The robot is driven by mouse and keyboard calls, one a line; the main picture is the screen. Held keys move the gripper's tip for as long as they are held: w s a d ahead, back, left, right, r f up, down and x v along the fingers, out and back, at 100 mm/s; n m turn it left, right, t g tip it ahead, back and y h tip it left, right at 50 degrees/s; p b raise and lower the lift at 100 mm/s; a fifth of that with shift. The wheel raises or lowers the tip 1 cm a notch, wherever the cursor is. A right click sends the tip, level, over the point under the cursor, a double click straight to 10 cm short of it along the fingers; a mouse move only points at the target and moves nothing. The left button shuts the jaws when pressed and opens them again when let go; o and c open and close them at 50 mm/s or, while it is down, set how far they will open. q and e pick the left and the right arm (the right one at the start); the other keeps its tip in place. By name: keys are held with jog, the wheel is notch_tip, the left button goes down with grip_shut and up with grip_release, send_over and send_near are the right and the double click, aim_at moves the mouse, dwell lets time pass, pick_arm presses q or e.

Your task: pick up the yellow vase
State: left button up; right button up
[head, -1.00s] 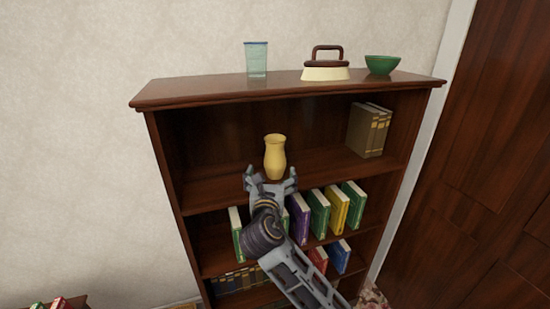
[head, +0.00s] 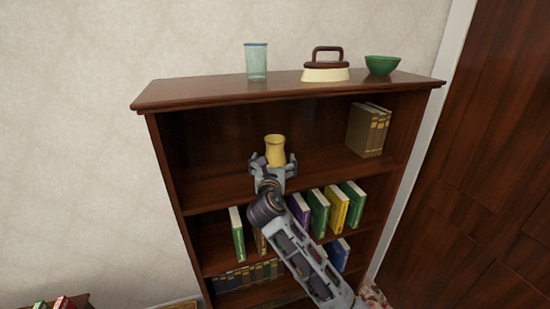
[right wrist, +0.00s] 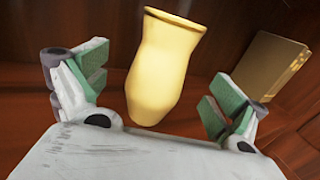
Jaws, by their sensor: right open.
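The yellow vase (head: 275,148) stands upright on the upper shelf of a dark wooden bookcase, left of the shelf's middle. In the right wrist view the vase (right wrist: 165,65) shows large, with its lower end between the two fingers. My right gripper (head: 273,165) is open in front of the vase, its fingers on either side of the vase's lower part. The right wrist view shows gaps between the vase and the green finger pads of the gripper (right wrist: 155,95). The gripper hides the vase's base in the head view. My left gripper is not in view.
The bookcase shelf (head: 215,186) is bare left of the vase. Brown books (head: 368,130) stand at its right end. A glass (head: 256,62), an iron (head: 325,74) and a green bowl (head: 382,65) stand on the bookcase top. Colored books (head: 336,208) stand on the shelf below.

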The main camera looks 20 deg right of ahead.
aim_at(275, 139)
jog(key=shift+w, duration=0.1)
jog(key=shift+p+x, duration=0.65)
jog(key=shift+x, duration=1.85)
jog(key=shift+f, duration=0.15)
jog(key=shift+c, duration=0.2)
jog(key=c, duration=1.3)
jog(key=shift+r+b, duration=0.3)
jog(key=shift+r, duration=4.8)
